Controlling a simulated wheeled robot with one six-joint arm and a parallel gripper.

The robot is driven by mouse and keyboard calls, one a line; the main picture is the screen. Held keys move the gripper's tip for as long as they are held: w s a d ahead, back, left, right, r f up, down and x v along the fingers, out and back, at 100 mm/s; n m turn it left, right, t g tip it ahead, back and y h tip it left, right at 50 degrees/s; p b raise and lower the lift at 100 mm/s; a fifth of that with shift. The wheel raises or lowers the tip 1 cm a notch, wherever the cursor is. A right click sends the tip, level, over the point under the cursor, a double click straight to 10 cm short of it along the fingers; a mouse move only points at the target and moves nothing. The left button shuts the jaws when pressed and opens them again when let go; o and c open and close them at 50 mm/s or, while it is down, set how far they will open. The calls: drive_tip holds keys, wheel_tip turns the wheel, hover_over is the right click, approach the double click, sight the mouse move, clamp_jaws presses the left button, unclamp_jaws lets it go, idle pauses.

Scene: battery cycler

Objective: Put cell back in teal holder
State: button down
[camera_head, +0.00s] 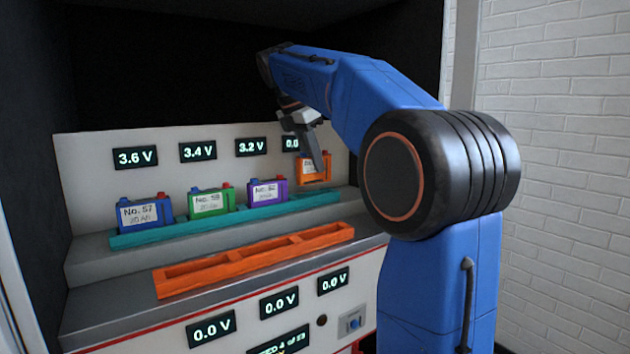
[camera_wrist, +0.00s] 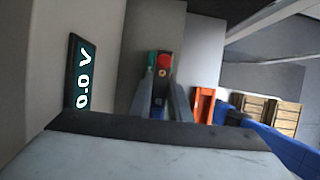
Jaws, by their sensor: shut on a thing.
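My gripper (camera_head: 319,160) reaches down from the upper right and is shut on the orange cell (camera_head: 312,172). The cell looks roughly upright at the right end of the teal holder (camera_head: 225,224). The cell's body is mostly hidden there. The blue cell (camera_head: 145,214), green cell (camera_head: 211,202) and purple cell (camera_head: 267,193) stand in the holder to the left.
An empty orange holder (camera_head: 205,277) lies on the lower step in front. Voltage displays line the back panel; the one (camera_head: 291,144) behind my gripper is partly hidden and reads 0.0 V in the wrist view (camera_wrist: 82,80). Dark cabinet walls enclose the left and back.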

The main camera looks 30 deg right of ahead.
sight(314, 183)
drive_tip(key=shift+f, duration=2.3)
drive_tip(key=shift+f, duration=0.1)
drive_tip(key=c, duration=1.6)
unclamp_jaws()
drive_tip(key=shift+c, duration=0.2)
drive_tip(key=v, duration=1.1)
drive_tip(key=shift+w+a+r, duration=0.1)
drive_tip(key=shift+a+r, duration=0.05)
drive_tip(key=shift+r, duration=0.1)
drive_tip(key=shift+a+r, duration=0.15)
drive_tip(key=shift+r, duration=0.15)
